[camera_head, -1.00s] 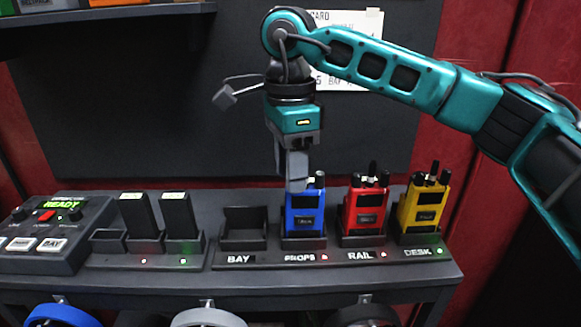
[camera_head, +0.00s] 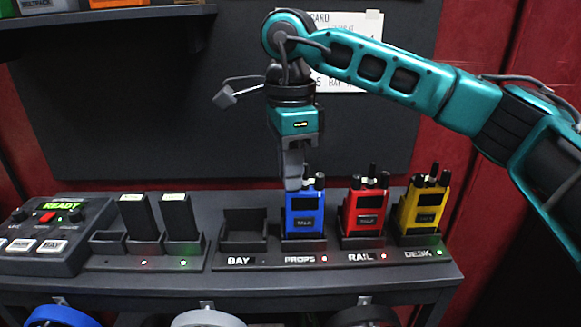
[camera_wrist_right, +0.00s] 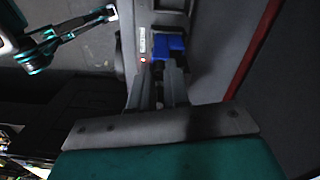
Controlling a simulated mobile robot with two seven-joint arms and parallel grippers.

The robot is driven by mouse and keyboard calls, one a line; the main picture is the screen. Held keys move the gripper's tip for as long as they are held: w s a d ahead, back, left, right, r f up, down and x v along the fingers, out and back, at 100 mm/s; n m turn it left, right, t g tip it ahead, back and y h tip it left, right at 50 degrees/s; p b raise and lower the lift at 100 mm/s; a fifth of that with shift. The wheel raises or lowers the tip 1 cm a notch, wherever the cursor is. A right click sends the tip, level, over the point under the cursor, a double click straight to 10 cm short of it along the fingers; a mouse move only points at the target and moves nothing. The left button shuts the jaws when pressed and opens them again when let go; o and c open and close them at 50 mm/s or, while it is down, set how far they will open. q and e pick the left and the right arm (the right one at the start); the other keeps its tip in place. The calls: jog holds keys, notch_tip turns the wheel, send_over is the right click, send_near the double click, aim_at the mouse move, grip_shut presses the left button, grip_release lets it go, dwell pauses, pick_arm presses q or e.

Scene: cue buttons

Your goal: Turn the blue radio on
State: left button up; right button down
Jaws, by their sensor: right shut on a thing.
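The blue radio (camera_head: 304,222) stands upright in the charger slot marked PROPS, with a red light beside the label. My right gripper (camera_head: 293,186) points down at the left part of its top and is shut on a small part there, which the fingers hide. In the right wrist view the two fingers (camera_wrist_right: 161,88) are close together at the blue radio (camera_wrist_right: 169,46). My left gripper is not seen in the head view.
A red radio (camera_head: 365,210) and a yellow radio (camera_head: 423,208) stand to the right in RAIL and DESK. RAIL's light is red, DESK's green. The BAY slot (camera_head: 243,230) is empty. A console (camera_head: 52,238) reading READY and two upright black packs (camera_head: 179,217) are at left.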

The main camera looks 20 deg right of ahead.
jog(key=m, duration=0.3)
jog(key=shift+m, duration=0.3)
jog(key=c, duration=1.1)
grip_release()
notch_tip(320, 180, up, 13)
jog(key=p, duration=0.2)
jog(key=shift+w, duration=0.15)
jog(key=shift+d, duration=0.1)
